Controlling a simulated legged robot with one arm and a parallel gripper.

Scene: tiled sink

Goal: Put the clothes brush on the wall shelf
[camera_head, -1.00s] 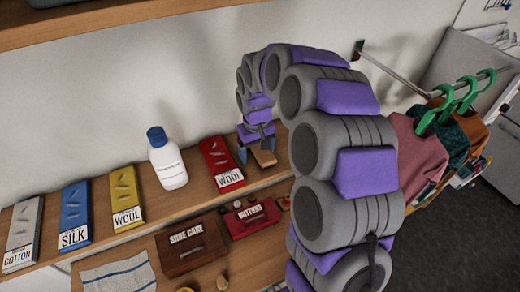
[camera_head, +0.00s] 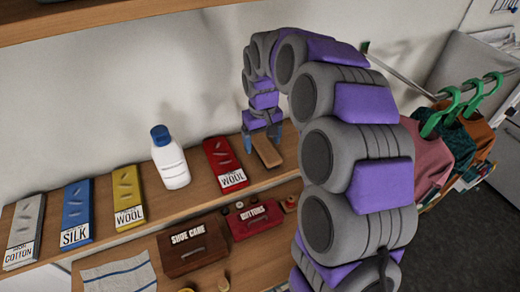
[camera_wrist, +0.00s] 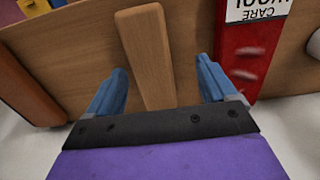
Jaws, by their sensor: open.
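The clothes brush (camera_head: 267,151) shows as a plain wooden block lying on the wall shelf (camera_head: 272,179), to the right of the red wool box (camera_head: 224,163). In the wrist view the brush (camera_wrist: 146,50) runs away from me, with its near end between my blue fingers. My gripper (camera_head: 262,138) is open above the near-wall end of the brush; in the wrist view my gripper (camera_wrist: 160,70) shows gaps on both sides of it. The brush's underside is hidden.
A white bottle (camera_head: 170,160) and yellow (camera_head: 127,195), blue (camera_head: 77,214) and grey (camera_head: 26,230) boxes stand left along the shelf. Below are the shoe care box (camera_head: 193,248) and buttons box (camera_head: 252,216). Clothes on green hangers (camera_head: 440,118) hang right.

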